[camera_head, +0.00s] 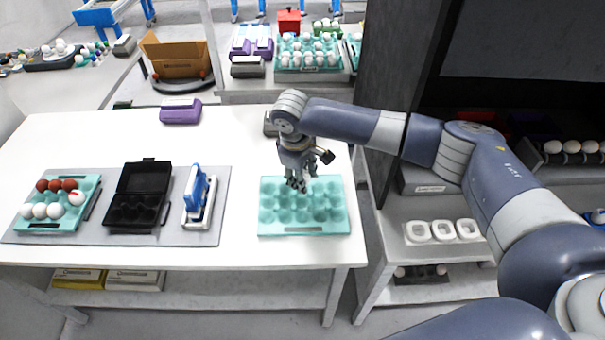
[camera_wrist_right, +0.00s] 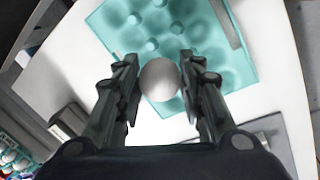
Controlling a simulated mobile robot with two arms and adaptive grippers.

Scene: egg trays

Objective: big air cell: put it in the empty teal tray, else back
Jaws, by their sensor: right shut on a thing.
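My right gripper (camera_head: 298,184) is above the back part of the empty teal tray (camera_head: 305,231) at the right of the white table. In the right wrist view my right gripper (camera_wrist_right: 160,85) is shut on a white egg (camera_wrist_right: 159,80), with the teal tray (camera_wrist_right: 110,25) beyond it. The egg cannot be made out in the head view. Another teal tray (camera_head: 93,195) at the left holds brown and white eggs (camera_head: 55,211); one white egg there has a red mark. My left gripper is not in view.
On the grey mat (camera_head: 225,180) stand an open black carton (camera_head: 138,197) and a blue and white device (camera_head: 197,196). A purple box (camera_head: 180,111) lies at the table's back. A shelf with white egg cups (camera_head: 443,231) is to the right.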

